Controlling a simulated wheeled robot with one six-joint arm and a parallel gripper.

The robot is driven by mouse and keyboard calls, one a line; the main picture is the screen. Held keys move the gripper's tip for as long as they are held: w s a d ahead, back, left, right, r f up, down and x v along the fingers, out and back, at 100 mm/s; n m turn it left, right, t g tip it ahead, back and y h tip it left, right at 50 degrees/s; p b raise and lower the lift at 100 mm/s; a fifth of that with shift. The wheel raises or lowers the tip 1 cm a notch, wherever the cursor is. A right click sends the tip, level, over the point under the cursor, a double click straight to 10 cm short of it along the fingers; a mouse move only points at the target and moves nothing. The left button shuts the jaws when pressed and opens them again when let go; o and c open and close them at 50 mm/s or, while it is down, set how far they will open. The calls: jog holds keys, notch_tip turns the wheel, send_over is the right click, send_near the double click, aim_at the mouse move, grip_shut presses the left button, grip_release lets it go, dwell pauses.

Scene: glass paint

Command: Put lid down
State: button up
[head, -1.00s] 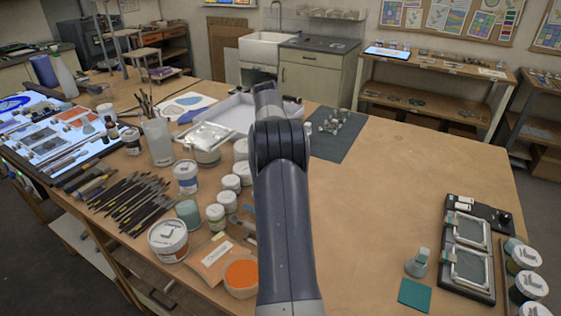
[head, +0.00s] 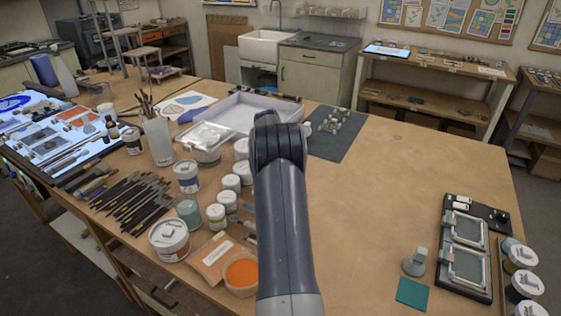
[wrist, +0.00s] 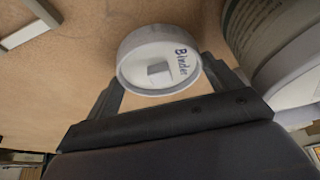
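In the wrist view a round white lid (wrist: 158,60), marked "Binder" and with a small square block on its face, sits between the two fingers of my gripper (wrist: 163,78). The fingers flank its rim on both sides and appear to touch it. Bare wooden tabletop (wrist: 75,85) shows behind it; the gap between lid and table cannot be told. A large pale jar (wrist: 275,45) with printed text stands close on the right. In the head view my own arm hides the gripper and lid.
In the head view several jars (head: 186,177), brushes (head: 135,200) and an orange paint pot (head: 241,273) crowd the left. A white tray (head: 222,117) lies behind. The tabletop right of my arm (head: 420,180) is clear up to a black holder (head: 465,286) with framed panes.

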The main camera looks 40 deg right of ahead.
jog(key=shift+o, duration=1.4)
jog(key=b+v, duration=0.1)
jog(key=v, duration=1.1)
jog(key=shift+r+b, duration=0.15)
jog(key=shift+b, duration=0.25)
jog(key=p+x, duration=0.2)
jog(key=x, duration=1)
notch_tip(320, 180, up, 3)
jog(key=shift+f+b, duration=0.1)
jog(key=shift+b, duration=0.25)
jog(key=shift+r, duration=0.45)
